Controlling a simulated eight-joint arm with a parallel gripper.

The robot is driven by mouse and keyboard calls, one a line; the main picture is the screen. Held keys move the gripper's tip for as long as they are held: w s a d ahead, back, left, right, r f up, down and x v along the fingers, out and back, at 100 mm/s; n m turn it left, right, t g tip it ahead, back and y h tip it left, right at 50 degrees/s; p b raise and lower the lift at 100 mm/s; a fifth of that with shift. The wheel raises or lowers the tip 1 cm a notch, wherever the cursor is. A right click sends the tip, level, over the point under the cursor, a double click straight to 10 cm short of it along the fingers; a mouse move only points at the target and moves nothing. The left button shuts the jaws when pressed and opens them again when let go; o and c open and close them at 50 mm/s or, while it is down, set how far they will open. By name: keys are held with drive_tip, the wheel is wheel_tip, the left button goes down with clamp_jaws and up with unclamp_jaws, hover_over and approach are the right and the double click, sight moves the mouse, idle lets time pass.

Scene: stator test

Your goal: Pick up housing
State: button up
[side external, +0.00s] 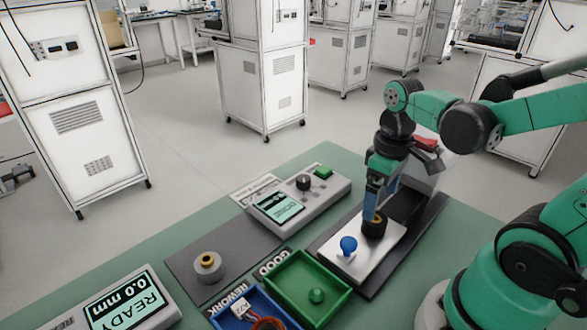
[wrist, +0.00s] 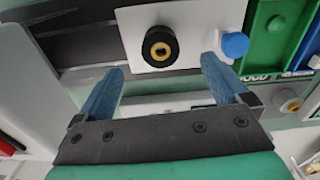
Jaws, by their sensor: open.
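A short black cylindrical part with a brass-coloured centre (side external: 375,226) stands on a white plate (side external: 343,253). It also shows in the wrist view (wrist: 160,47). A grey round part with a brass-coloured centre (side external: 208,267) stands on a dark mat and shows at the right edge of the wrist view (wrist: 290,105). I cannot tell which of the two is called the housing. My gripper (side external: 371,208) points down at the black part, with its blue fingers open. In the wrist view the black part lies just beyond and between the fingertips (wrist: 162,68), with nothing held.
A blue knob (side external: 348,245) rises from the white plate near the black part. A green tray (side external: 335,318) and a blue tray (side external: 222,318) sit in front. A control box with a screen (side external: 300,204) stands behind; a "READY 0.0 mm" display (side external: 125,303) is at front left.

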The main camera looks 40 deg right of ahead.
sight(376, 216)
drive_tip(key=shift+f, duration=2.55)
clamp_jaws()
drive_tip(key=shift+r, duration=0.1)
